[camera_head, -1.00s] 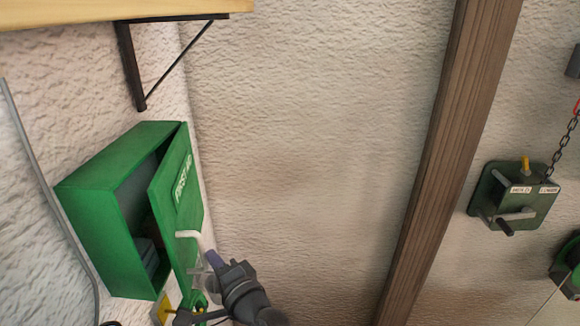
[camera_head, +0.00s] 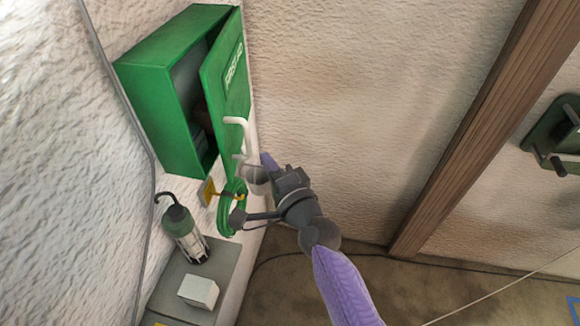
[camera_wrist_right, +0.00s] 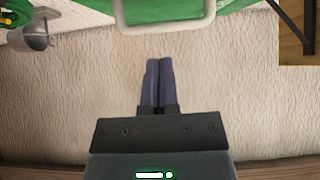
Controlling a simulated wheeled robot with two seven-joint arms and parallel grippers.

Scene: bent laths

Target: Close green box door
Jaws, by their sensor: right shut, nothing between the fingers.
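The green first-aid box (camera_head: 165,100) hangs on the left wall in the head view. Its green door (camera_head: 226,85) stands partly open, showing a dark interior with contents hard to make out. A white handle (camera_head: 240,128) sticks out from the door's lower part. My right gripper (camera_head: 266,160) is just below and to the right of the handle, apart from the door. In the right wrist view its fingers (camera_wrist_right: 159,82) are together and empty, and the white handle (camera_wrist_right: 165,30) and door edge (camera_wrist_right: 175,9) are at the top. My left gripper is not in view.
Below the box are a yellow hook (camera_head: 208,192) with a coiled green cord (camera_head: 228,212), a lantern (camera_head: 183,232) and a white block (camera_head: 198,291) on a grey surface (camera_head: 225,256). A wooden post (camera_head: 475,130) stands to the right. The wall between is bare.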

